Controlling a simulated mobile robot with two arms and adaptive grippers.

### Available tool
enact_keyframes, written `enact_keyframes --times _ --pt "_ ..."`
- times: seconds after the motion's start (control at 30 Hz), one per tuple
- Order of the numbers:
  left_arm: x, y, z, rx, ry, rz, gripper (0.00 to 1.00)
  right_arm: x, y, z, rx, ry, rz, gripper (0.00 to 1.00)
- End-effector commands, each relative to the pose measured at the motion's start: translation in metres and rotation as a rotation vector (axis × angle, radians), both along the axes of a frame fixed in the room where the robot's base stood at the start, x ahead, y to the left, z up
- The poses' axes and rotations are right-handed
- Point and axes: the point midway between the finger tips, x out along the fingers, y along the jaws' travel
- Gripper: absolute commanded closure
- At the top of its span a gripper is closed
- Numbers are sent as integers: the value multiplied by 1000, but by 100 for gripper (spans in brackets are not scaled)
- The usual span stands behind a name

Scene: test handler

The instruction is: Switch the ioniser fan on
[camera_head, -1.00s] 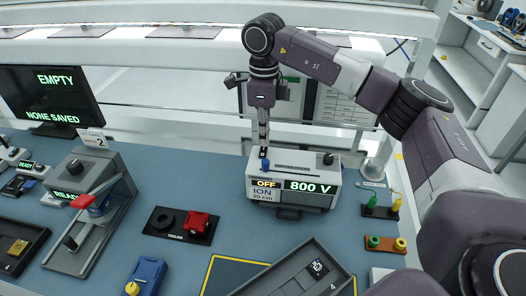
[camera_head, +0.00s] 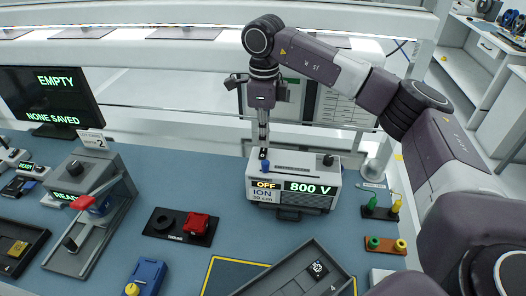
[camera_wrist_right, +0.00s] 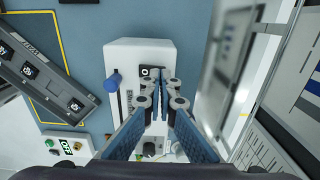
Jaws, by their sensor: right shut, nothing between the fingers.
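The ioniser fan (camera_head: 293,196) is a pale box at the back middle of the bench. Its front displays read OFF and 800 V, with ION 30 cm below. A blue knob (camera_head: 265,166) stands at its top left and a dark knob (camera_head: 328,160) at its top right. My right gripper (camera_head: 263,149) points down over the top left of the fan, shut and empty. In the right wrist view, the shut fingertips (camera_wrist_right: 160,76) are at a black switch (camera_wrist_right: 150,72) marked O, beside the blue knob (camera_wrist_right: 113,80). I cannot tell if they touch it. My left gripper is not in view.
A grey press with a red handle (camera_head: 83,202) stands at the left. A black stand with a red block (camera_head: 197,224) and a dark tray (camera_head: 290,275) lie in front. Green and yellow pegs stand at the right (camera_head: 371,203). A shelf rail runs behind.

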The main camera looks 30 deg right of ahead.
Motion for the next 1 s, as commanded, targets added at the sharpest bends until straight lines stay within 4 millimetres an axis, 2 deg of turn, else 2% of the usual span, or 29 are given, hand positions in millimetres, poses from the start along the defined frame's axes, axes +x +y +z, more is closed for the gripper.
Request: enact_keyframes --times 1.0 --pt "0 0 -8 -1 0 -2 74 0 0 -13 0 0 0 100"
